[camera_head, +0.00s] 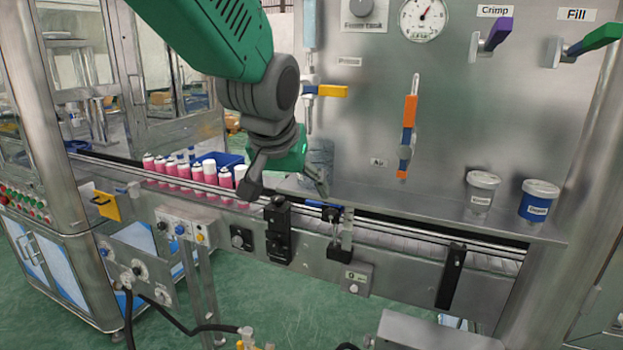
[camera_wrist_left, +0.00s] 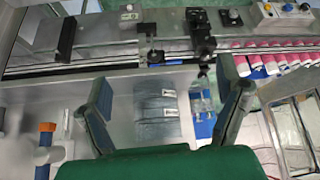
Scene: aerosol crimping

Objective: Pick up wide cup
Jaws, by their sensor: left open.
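A wide, round, grey-blue translucent vessel (camera_head: 320,158), which looks like the wide cup, stands on the steel ledge behind my left gripper. My gripper partly hides it in the head view. In the left wrist view the vessel (camera_wrist_left: 156,106) shows ribbed walls and small white labels, and it lies between the two spread fingers. My left gripper (camera_head: 287,187) is open and points downward in front of the vessel. I see nothing held between its fingers. My right gripper is not in view.
A clear lidded jar (camera_head: 481,196) and a blue lidded jar (camera_head: 538,203) stand on the ledge at right. Pink cans (camera_head: 182,172) line the conveyor at left, near a blue bin (camera_head: 220,158). An orange-and-blue valve lever (camera_head: 408,130) sticks out from the panel. The ledge between vessel and jars is clear.

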